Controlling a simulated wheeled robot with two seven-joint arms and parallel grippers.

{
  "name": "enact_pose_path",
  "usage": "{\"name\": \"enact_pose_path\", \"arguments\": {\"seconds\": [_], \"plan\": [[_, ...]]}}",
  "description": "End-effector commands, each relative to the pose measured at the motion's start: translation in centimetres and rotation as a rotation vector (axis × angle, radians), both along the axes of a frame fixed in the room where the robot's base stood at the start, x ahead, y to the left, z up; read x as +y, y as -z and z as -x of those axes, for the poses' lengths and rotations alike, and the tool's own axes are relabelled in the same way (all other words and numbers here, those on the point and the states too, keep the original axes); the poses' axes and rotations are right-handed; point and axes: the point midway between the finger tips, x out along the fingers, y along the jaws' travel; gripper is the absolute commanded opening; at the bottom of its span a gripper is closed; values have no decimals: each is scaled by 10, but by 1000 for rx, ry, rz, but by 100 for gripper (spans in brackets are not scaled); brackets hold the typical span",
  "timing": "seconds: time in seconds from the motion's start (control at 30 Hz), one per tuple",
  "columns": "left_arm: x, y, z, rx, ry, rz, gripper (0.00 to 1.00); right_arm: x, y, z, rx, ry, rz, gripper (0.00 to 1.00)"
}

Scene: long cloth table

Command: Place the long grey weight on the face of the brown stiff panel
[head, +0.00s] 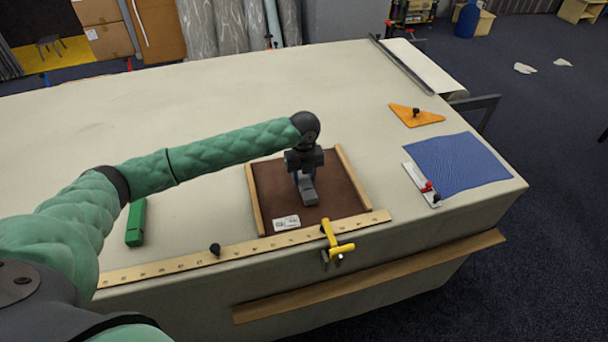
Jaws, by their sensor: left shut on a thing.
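The brown stiff panel (335,205) lies flat near the front edge of the table, with light wooden strips along its left and right sides. A white label (286,222) is at its front left. My left gripper (305,178) is over the middle of the panel, pointing down. It is shut on the long grey weight (308,194), whose near end shows below the fingers. The gripper hides the rest of the weight. I cannot tell whether the weight touches the panel. My right gripper is not in view.
A wooden ruler (170,268) with a black knob runs along the front edge, and a yellow clamp (337,246) grips there. A green block (136,222) lies left. A blue cloth (460,163), a white tool with a red knob (424,187) and an orange triangle (414,116) lie right.

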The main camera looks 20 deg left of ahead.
Motion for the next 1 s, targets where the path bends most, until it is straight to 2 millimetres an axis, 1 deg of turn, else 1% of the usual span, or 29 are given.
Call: {"name": "enact_pose_path", "arguments": {"seconds": [0.1,0.47,0.5,0.57,0.6,0.87,1.0], "plan": [[0,3,0,-1,0,2,0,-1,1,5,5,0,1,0],[0,6,0,-1,0,1,0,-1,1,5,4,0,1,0],[0,7,0,1,0,1,44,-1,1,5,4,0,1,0],[0,7,0,0,0,0,56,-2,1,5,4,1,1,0],[0,7,0,0,0,0,60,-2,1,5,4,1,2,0],[0,6,0,0,0,0,60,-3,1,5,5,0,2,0],[0,1,0,-1,0,0,60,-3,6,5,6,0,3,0]]}}
